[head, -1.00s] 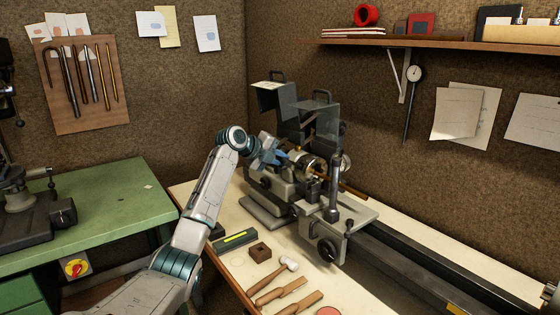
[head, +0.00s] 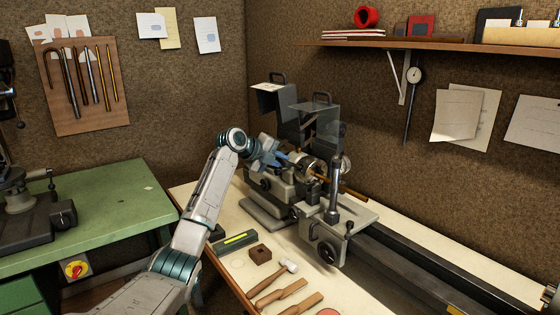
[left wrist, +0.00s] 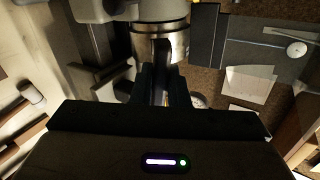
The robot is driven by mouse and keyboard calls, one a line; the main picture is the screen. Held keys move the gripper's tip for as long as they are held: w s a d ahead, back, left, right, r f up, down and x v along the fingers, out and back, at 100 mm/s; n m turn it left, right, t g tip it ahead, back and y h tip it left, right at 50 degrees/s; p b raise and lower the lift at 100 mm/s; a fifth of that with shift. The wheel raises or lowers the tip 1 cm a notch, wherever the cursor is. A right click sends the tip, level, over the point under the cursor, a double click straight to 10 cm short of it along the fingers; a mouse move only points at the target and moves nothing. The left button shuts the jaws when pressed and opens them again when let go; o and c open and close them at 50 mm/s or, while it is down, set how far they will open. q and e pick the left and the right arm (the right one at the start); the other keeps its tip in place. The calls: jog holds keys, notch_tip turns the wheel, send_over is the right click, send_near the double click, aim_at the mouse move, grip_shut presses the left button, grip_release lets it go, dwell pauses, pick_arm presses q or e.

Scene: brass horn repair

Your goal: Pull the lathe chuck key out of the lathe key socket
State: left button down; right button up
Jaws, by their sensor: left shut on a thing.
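My left gripper (head: 283,158) reaches in from the left to the lathe chuck (head: 313,167), its fingers beside the chuck's near side. In the left wrist view the two dark fingers (left wrist: 163,88) are closed around a slim metal piece, the chuck key (left wrist: 161,72). The key runs up toward the round metal chuck (left wrist: 160,42). The key socket is hidden at the chuck, so I cannot tell how deep the key sits. In the head view the key is hidden by the gripper. My right gripper is not in view.
The lathe's tool carriage (head: 340,222) and a tall post (head: 335,185) stand right of the chuck. Raised guards (head: 270,97) stand behind. A hammer (head: 288,265), wooden-handled tools and a dark block (head: 260,255) lie on the bench in front. The green table (head: 110,205) has free room.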

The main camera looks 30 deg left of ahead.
pick_arm(q)
jog(key=shift+v, duration=2.1)
jog(key=s+a+r+p, duration=0.1)
jog(key=s+a+r, duration=0.1)
jog(key=s+r, duration=0.2)
jog(key=shift+s+r+p, duration=0.3)
jog(key=shift+r, duration=0.2)
